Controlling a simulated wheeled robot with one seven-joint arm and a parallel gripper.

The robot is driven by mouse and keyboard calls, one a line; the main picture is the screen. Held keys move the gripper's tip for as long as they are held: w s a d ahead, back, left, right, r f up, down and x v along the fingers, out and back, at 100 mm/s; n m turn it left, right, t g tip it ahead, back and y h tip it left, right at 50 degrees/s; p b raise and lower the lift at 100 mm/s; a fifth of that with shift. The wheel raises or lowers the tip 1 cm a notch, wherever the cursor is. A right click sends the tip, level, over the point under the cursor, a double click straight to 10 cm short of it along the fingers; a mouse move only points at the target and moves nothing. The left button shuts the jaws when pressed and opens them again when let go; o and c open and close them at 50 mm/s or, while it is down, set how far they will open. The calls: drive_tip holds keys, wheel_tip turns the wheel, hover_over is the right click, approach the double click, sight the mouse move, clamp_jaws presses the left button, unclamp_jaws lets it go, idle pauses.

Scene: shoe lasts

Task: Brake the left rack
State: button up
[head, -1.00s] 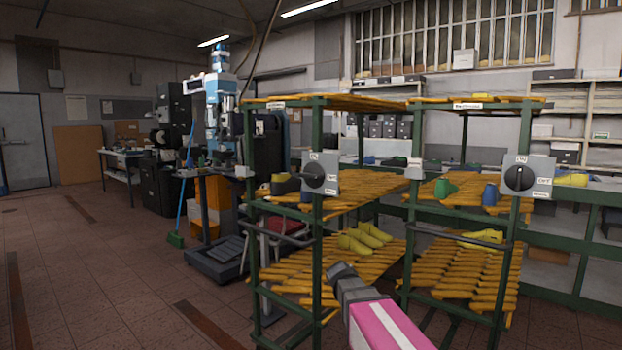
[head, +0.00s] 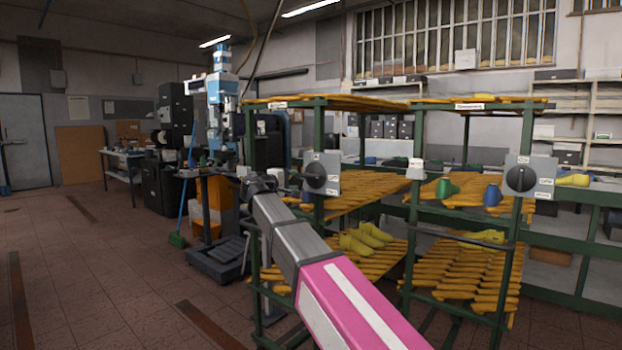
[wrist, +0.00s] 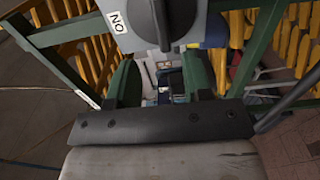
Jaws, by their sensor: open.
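The left rack (head: 320,235) has green posts and yellow slatted shelves. A grey switch box (head: 333,172) with a round dark knob (head: 315,176) is fixed to its front post. In the wrist view the knob (wrist: 178,20) is at the top edge, partly cut off, beside a white ON label (wrist: 117,22) that appears upside down. My gripper (head: 277,178) is just left of the box in the head view. In the wrist view its two green fingers (wrist: 161,72) are apart, with nothing held between them, below the knob. The knob's exact setting is not clear.
A right rack (head: 462,265) with a similar switch box (head: 530,177) stands beside it. Yellow lasts (head: 365,238) lie on the left rack's lower shelf. A blue-and-white machine (head: 222,120) stands behind at left. The floor (head: 110,270) at left is clear.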

sight(310, 177)
drive_tip(key=x, duration=1)
drive_tip(key=shift+w+d, duration=0.2)
clamp_jaws()
